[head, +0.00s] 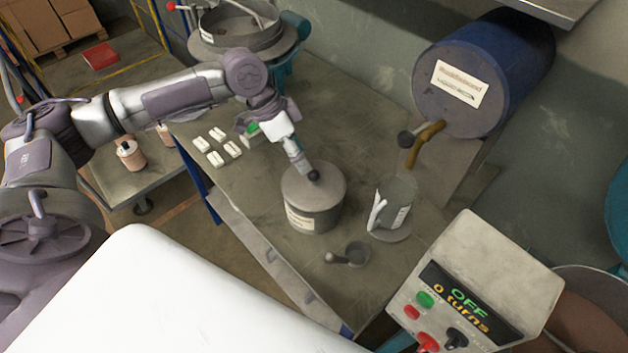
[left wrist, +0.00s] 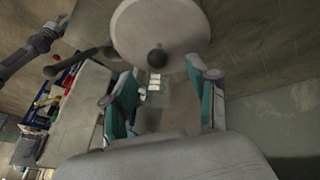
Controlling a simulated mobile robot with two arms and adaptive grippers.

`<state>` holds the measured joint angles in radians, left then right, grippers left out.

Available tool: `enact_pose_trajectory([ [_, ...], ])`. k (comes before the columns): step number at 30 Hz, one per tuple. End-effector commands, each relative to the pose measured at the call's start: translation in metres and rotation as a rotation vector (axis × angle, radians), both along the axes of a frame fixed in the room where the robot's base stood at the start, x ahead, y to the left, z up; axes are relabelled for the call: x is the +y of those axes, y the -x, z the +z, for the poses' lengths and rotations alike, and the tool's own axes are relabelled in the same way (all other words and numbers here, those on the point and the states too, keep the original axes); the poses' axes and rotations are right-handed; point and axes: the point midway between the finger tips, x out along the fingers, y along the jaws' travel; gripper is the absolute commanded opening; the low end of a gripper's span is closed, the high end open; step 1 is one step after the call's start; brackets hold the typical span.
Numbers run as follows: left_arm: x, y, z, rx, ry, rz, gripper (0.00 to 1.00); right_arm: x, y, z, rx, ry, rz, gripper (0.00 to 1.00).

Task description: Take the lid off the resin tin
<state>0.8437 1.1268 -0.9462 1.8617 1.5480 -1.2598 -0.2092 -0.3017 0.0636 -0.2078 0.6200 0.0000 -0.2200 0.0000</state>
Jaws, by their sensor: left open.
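The resin tin (head: 312,218) is a grey cylinder with a cream label, upright on the bench. Its round grey lid (head: 328,180) is on top, with a dark round knob (head: 313,175) in the middle. My left gripper (head: 302,166) is at the lid beside the knob, coming in from the upper left. In the left wrist view the open fingers (left wrist: 160,78) point toward the lid (left wrist: 155,22), and the knob (left wrist: 158,57) shows between and just beyond the fingertips. Nothing is held. Contact with the knob cannot be told.
A grey jug (head: 396,200) stands right of the tin, and a small dark cup with a handle (head: 355,254) lies in front. A blue drum (head: 480,75) with a tap is behind. White blocks (head: 217,146) lie back left. A control box (head: 470,275) reads OFF, 0 turns.

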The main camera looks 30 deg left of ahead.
Motion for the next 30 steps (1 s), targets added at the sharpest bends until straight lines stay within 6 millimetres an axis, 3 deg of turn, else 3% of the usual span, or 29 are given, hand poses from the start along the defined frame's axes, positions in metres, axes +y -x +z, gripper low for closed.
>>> enact_pose_trajectory([
  [9, -0.018, -0.004, -0.026, 0.003, 0.0, -0.002, 0.59, -0.023, -0.001, 0.02, -0.001, 0.027, -0.002, 0.4],
  [15, -0.026, -0.006, -0.048, 0.0, 0.0, 0.0, 0.59, -0.023, -0.001, 0.023, -0.001, 0.028, -0.004, 0.4],
  [22, -0.026, -0.006, -0.05, 0.0, 0.0, -0.001, 0.59, -0.017, -0.001, 0.022, -0.001, 0.02, -0.005, 0.4],
  [30, -0.026, -0.007, -0.05, 0.0, 0.0, -0.001, 0.16, -0.007, -0.001, 0.022, -0.002, 0.009, -0.003, 0.4],
])
